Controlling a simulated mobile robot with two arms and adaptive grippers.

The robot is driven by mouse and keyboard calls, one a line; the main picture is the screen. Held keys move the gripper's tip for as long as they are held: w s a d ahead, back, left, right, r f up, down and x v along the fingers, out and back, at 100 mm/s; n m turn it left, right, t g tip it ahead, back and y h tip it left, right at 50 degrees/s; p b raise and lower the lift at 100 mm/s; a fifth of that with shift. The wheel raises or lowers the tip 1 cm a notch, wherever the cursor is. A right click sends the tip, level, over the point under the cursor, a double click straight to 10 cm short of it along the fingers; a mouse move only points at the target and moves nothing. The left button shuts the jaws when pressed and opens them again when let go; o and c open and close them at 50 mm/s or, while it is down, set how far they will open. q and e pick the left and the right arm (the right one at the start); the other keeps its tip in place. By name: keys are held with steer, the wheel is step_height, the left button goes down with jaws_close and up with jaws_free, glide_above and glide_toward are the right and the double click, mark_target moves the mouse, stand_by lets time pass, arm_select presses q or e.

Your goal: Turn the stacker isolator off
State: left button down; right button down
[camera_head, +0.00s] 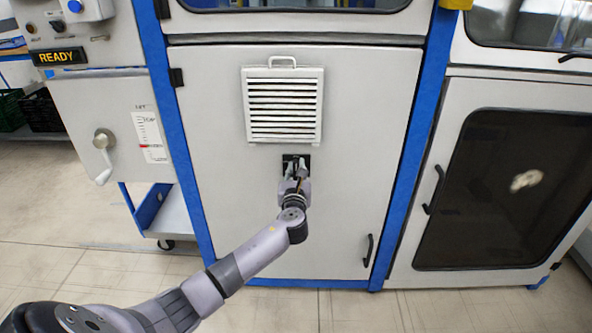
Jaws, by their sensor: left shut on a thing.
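The stacker isolator (288,158) shows as a small black plate on the light grey cabinet door, just below the louvred vent. My left gripper (296,170) is at this plate, its fingers shut on the isolator's handle. The fingers cover the handle and most of the plate, so I cannot tell which position the handle is in. My left arm reaches up to it from the lower left. My right gripper is not in view.
The vent (284,105) with a small top handle sits above the isolator. A door handle (368,250) is at the lower right of the cabinet door. A panel with a crank (104,142) and a READY display (59,56) stands at left. Floor in front is clear.

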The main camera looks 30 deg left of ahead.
arm_select(q)
steer(key=shift+n, duration=0.4)
steer(key=shift+s+a+n, duration=0.1)
steer(key=shift+a+n, duration=0.1)
steer(key=shift+n, duration=0.8)
steer(key=shift+f+n, duration=0.1)
steer(key=shift+n, duration=0.3)
steer(key=shift+s+a+n+b, duration=0.1)
steer(key=shift+n+b, duration=0.25)
steer(key=shift+n, duration=0.05)
steer(key=shift+s+a+f+n+b, duration=0.2)
steer(key=shift+n+b, duration=0.65)
steer(key=shift+n, duration=1.45)
steer(key=shift+s+a+f+n+b, duration=0.15)
steer(key=shift+f+n+b, duration=0.5)
steer(key=shift+n, duration=1.65)
steer(key=shift+a+f+n+b, duration=0.1)
steer(key=shift+a+n+b, duration=0.15)
steer(key=shift+n+b, duration=1.45)
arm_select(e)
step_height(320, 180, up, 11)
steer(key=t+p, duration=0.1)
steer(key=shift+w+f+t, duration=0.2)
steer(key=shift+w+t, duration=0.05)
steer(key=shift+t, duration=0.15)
arm_select(q)
steer(key=shift+n, duration=0.6)
